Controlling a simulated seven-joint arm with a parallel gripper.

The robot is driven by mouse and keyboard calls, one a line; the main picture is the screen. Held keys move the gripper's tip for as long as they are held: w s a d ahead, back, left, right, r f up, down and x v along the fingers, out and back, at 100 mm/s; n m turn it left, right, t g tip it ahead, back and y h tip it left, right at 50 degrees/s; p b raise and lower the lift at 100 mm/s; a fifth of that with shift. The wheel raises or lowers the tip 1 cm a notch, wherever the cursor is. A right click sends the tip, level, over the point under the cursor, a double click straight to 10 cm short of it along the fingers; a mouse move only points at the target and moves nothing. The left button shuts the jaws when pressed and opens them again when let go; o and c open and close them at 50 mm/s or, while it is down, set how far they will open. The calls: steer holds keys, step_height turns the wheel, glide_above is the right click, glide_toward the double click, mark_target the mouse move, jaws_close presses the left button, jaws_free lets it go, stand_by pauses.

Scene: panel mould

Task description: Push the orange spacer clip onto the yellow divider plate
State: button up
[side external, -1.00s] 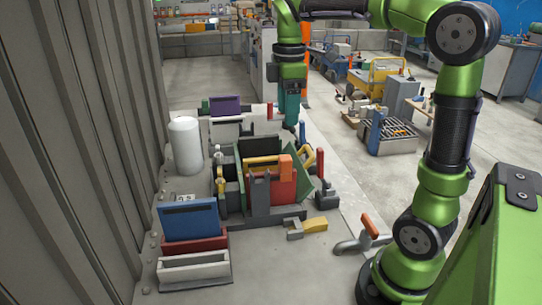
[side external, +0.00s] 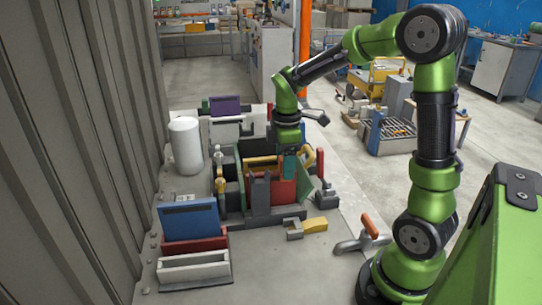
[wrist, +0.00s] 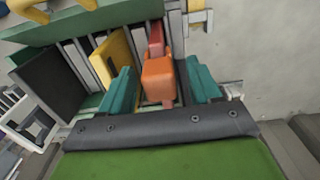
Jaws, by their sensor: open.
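The orange spacer clip (wrist: 157,78) is between the two teal fingers of my gripper (wrist: 161,84) in the wrist view. The fingers are open, with a visible gap on each side of the clip. A red plate (wrist: 156,38) shows right at the clip's far end; whether the clip grips it, I cannot tell. The yellow divider plate (wrist: 115,52) stands to the left of the clip, partly behind the left finger. In the side view my gripper (side external: 290,166) points down at the mould, over the red plate (side external: 283,190), and hides the clip.
A black plate (wrist: 50,82) stands left of the yellow one. A green mould wall (wrist: 100,22) runs along the far side.

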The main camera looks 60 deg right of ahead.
steer(key=shift+f, duration=0.25)
steer(key=c, duration=1)
steer(key=shift+r, duration=0.1)
steer(key=shift+c, duration=0.2)
steer(key=shift+r, duration=0.55)
step_height(320, 180, up, 2)
steer(key=shift+r, duration=0.15)
steer(key=s+a+r, duration=0.1)
steer(key=s+a, duration=0.3)
steer(key=s, duration=1.1)
steer(key=w+d+r, duration=0.2)
steer(key=w+d, duration=0.2)
steer(key=w, duration=0.6)
steer(key=w+d+r, duration=0.3)
steer(key=w+d, duration=0.2)
steer(key=w, duration=0.5)
